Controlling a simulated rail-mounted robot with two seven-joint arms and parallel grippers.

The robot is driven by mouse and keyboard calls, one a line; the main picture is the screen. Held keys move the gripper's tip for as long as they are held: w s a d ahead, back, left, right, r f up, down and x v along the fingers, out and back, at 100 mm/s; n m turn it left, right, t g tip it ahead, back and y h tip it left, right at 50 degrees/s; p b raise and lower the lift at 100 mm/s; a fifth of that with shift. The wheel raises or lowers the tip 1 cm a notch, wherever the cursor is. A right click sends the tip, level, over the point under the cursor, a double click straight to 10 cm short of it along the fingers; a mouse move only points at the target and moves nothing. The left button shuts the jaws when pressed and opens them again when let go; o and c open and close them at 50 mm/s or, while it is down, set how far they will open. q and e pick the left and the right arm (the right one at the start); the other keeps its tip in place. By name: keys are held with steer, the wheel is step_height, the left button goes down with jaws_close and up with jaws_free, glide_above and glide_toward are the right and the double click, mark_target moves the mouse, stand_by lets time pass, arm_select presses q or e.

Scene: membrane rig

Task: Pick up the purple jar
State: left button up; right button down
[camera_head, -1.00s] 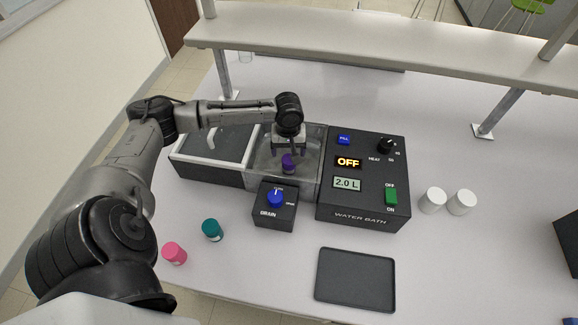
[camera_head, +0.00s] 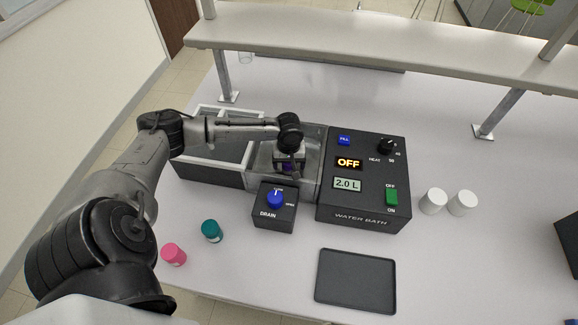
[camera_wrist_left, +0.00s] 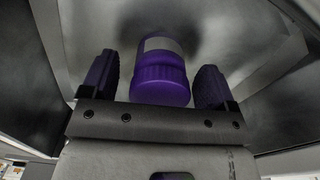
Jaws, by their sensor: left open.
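The purple jar (camera_wrist_left: 160,82) stands in the metal basin of the water bath (camera_head: 308,165). In the left wrist view its ridged cap and a pale label band show, between the two fingers of my left gripper (camera_wrist_left: 155,85). The fingers are open, one on each side of the jar, with a visible gap on both sides. In the head view my left gripper (camera_head: 288,168) points down into the basin and hides most of the jar; only a bit of purple shows. My right gripper is not in view.
The control panel (camera_head: 365,205) stands right of the basin, the drain box (camera_head: 275,215) in front. A teal jar (camera_head: 211,231), a pink jar (camera_head: 173,254), a dark tray (camera_head: 355,280) and two white jars (camera_head: 433,201) stand on the table. A shelf (camera_head: 380,45) spans the back.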

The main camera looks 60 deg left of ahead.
arm_select(q)
steer(key=shift+c, duration=0.5)
steer(key=c, duration=1)
steer(key=shift+o, duration=0.2)
